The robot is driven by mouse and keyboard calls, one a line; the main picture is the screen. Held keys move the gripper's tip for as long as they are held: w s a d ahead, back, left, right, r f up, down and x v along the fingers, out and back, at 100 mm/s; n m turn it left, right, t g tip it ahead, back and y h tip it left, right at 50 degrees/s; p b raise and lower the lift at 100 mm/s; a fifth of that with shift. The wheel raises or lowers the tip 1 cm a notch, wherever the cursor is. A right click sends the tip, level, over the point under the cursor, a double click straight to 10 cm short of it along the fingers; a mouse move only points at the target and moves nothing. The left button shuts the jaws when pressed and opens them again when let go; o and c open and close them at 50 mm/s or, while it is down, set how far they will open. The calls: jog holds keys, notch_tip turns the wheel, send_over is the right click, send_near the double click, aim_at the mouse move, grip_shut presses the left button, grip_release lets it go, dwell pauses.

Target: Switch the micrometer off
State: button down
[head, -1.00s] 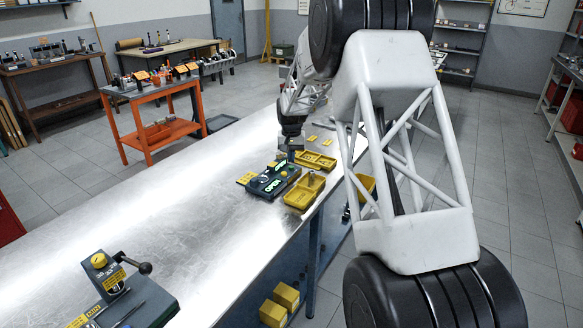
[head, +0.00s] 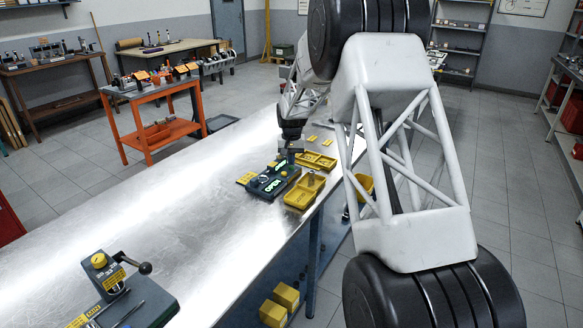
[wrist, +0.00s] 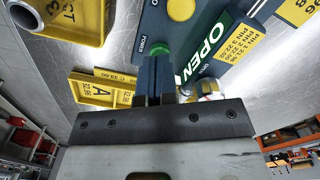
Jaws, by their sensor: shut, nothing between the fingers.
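The micrometer is a dark blue bench unit (head: 264,188) on the metal table, with a lit green OPEN display; it also shows at the top of the wrist view (wrist: 152,20). A green button (wrist: 160,47) sits beside its POWER label. My gripper (wrist: 154,70) is shut and empty, with its fingertips at the green button; I cannot tell whether they touch it. A yellow round part (wrist: 181,8) and yellow number labels are on or near the unit. In the head view my gripper (head: 290,150) is over the unit's far end.
Yellow trays (head: 305,192) stand right of the unit, near the table's edge. A lever fixture (head: 110,275) stands at the table's near left. The table (head: 180,190) between is clear.

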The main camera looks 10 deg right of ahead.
jog(key=shift+f, duration=0.75)
jog(key=shift+r, duration=3.05)
jog(key=shift+s+r, duration=0.1)
